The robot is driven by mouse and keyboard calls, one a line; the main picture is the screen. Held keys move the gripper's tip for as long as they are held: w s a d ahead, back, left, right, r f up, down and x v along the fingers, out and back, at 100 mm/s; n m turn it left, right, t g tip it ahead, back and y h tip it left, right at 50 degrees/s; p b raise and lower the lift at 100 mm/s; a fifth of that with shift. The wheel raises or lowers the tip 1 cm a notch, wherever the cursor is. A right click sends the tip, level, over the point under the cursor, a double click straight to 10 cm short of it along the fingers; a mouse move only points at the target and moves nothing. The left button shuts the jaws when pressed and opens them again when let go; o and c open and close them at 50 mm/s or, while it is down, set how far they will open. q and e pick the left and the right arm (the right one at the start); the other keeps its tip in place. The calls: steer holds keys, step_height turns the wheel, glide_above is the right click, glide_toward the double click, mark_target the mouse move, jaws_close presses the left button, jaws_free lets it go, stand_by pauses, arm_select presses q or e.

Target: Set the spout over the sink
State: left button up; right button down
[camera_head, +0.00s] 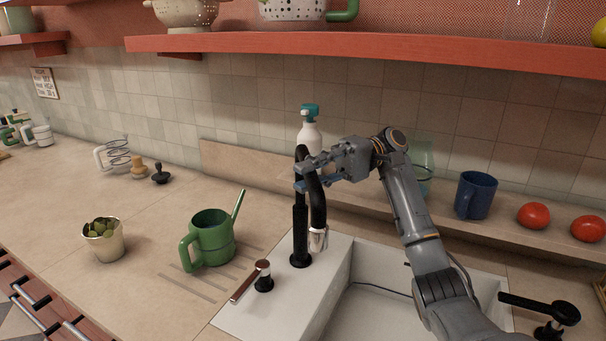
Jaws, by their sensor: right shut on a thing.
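The black faucet spout (318,207) arches up from its black post (300,232) at the left side of the sink. Its metal tip (318,239) hangs down close to the sink's left inner edge. The white sink (388,314) has its basin to the right of the post. My right gripper (302,179) is shut on the upper part of the spout, with its fingers reaching in from the right. They hide part of the spout's curve. My right forearm crosses in front of the basin. My left gripper is not in view.
A lever handle (263,277) stands on the sink's left rim, and a black handle (539,308) is at the right. A green watering can (210,239) and a metal pot (103,240) stand left. Behind are a soap bottle (309,135), a blue mug (476,195) and tomatoes (533,215).

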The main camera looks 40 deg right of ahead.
steer(key=c, duration=1.2)
jaws_free()
steer(key=shift+w, duration=0.1)
steer(key=shift+o, duration=0.2)
